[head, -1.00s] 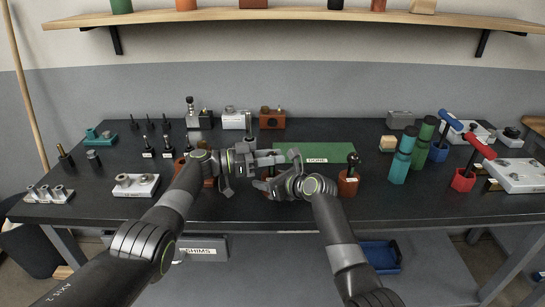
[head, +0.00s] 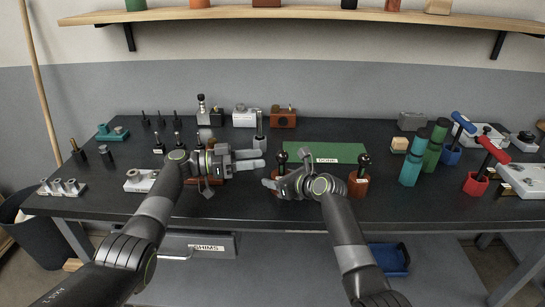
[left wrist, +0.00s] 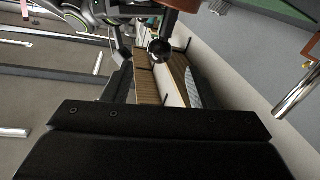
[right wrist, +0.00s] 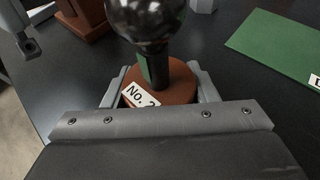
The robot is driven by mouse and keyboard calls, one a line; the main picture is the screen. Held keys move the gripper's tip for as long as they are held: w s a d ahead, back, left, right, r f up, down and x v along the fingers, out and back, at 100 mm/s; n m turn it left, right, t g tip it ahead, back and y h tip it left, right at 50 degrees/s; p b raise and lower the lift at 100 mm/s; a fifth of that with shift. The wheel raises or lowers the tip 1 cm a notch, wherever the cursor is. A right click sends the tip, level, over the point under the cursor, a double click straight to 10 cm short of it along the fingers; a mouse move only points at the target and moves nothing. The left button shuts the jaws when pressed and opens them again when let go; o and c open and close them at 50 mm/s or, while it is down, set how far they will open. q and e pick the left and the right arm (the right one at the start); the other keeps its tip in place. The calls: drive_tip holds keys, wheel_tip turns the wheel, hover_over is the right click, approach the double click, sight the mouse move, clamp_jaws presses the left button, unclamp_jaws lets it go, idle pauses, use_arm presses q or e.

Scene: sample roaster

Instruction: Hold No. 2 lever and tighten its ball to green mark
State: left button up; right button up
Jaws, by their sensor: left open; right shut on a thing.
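The No. 2 lever stands on a red-brown round base (right wrist: 165,88) with a "No. 2" label. Its black ball (right wrist: 145,18) fills the top of the right wrist view and shows in the head view (head: 281,159). A dark green patch (right wrist: 147,70) shows just under the ball. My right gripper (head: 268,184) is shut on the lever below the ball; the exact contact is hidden. My left gripper (head: 259,159) is open and empty, left of the ball and apart from it. In the left wrist view, a dark ball (left wrist: 159,46) shows between its fingers.
Another black-balled lever on a brown base (head: 358,187) stands to the right. A green mat (head: 340,150) lies behind. A metal post (head: 259,125) stands behind my left gripper. Teal and green cylinders (head: 411,170) stand further right. The black table front (head: 300,215) is clear.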

use_arm(q)
drive_tip(key=a, duration=0.4)
drive_tip(key=shift+s, duration=0.4)
drive_tip(key=d, duration=0.1)
drive_tip(key=d+f+n+y, duration=0.1)
drive_tip(key=d, duration=0.1)
drive_tip(key=s+d+f+t+y, duration=0.1)
drive_tip(key=d, duration=0.1)
drive_tip(key=shift+s+d+f, duration=0.1)
drive_tip(key=shift+d, duration=0.1)
drive_tip(key=d+r+n+t+y, duration=0.1)
drive_tip(key=d+n+t+y, duration=0.1)
drive_tip(key=d+n+t, duration=0.1)
drive_tip(key=n+t+y, duration=0.4)
drive_tip(key=n+t, duration=0.1)
drive_tip(key=t, duration=0.3)
approach(278, 159)
drive_tip(key=x, duration=1.2)
